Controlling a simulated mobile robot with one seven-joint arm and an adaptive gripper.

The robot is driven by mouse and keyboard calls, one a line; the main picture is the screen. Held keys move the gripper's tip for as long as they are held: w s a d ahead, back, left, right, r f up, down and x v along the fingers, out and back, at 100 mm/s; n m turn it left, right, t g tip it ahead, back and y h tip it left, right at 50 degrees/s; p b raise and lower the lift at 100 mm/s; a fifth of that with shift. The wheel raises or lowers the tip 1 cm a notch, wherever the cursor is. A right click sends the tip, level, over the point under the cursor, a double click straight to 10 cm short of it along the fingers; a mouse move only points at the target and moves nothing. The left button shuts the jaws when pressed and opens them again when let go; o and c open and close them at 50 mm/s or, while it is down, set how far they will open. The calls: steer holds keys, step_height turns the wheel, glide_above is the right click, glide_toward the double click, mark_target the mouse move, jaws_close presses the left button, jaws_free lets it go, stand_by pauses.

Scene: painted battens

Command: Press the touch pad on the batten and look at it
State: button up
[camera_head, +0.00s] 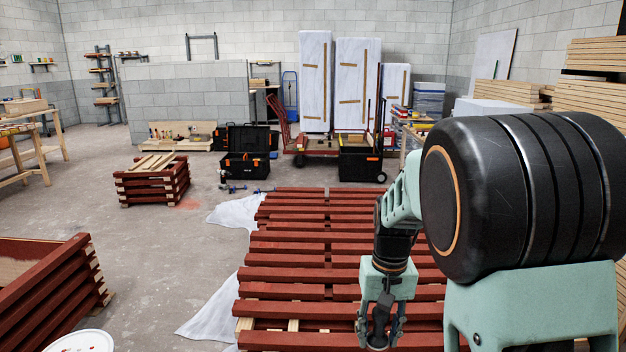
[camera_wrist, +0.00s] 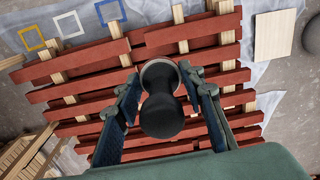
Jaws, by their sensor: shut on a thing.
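My gripper (camera_head: 380,335) is low over the dark red painted battens (camera_head: 300,262), which lie in rows across pale wooden strips. In the wrist view my gripper (camera_wrist: 163,88) is shut on the touch pad (camera_wrist: 162,118), a black knob-like handle with a round, light-rimmed head. The pad's far end points at the red battens (camera_wrist: 85,72). Its pressing face is hidden, and I cannot tell whether it touches a batten. The batten directly under it is partly covered by the pad and fingers.
A pale sheet (camera_head: 236,212) lies under the battens. Yellow (camera_wrist: 31,38), white (camera_wrist: 69,24) and blue (camera_wrist: 110,11) square frames and a pale board (camera_wrist: 275,33) lie around them. Red batten stacks stand at the left (camera_head: 50,285) and farther back (camera_head: 152,182). Floor between is mostly clear.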

step_height(320, 180, up, 19)
steer(key=s+p, duration=0.2)
steer(key=p, duration=2.3)
steer(key=shift+p, duration=0.3)
steer(key=shift+r, duration=0.1)
step_height(320, 180, up, 13)
steer(key=m+t+y, duration=0.1)
steer(key=m+y, duration=0.2)
steer(key=m, duration=0.2)
glide_above(380, 344)
steer(key=w+a, duration=0.2)
steer(key=w, duration=0.2)
step_height(380, 344, up, 15)
steer(key=a+m+t+y, duration=0.2)
steer(key=m+t+y, duration=0.1)
steer(key=m+t, duration=0.4)
steer(key=s+r+m+t+h, duration=0.1)
steer(key=s+r+m+t, duration=0.1)
steer(key=r, duration=0.5)
steer(key=s+r+m+t+h, duration=0.1)
steer(key=s+r+m+t, duration=0.1)
steer(key=s+r+t, duration=0.2)
steer(key=s+r+m+t+h+b, duration=0.1)
steer(key=s+r+m+t, duration=0.1)
steer(key=s+r, duration=0.5)
step_height(380, 344, up, 5)
steer(key=shift+s+a+f+t, duration=0.2)
steer(key=shift+a+t, duration=0.15)
steer(key=shift+t, duration=0.55)
steer(key=shift+w, duration=0.1)
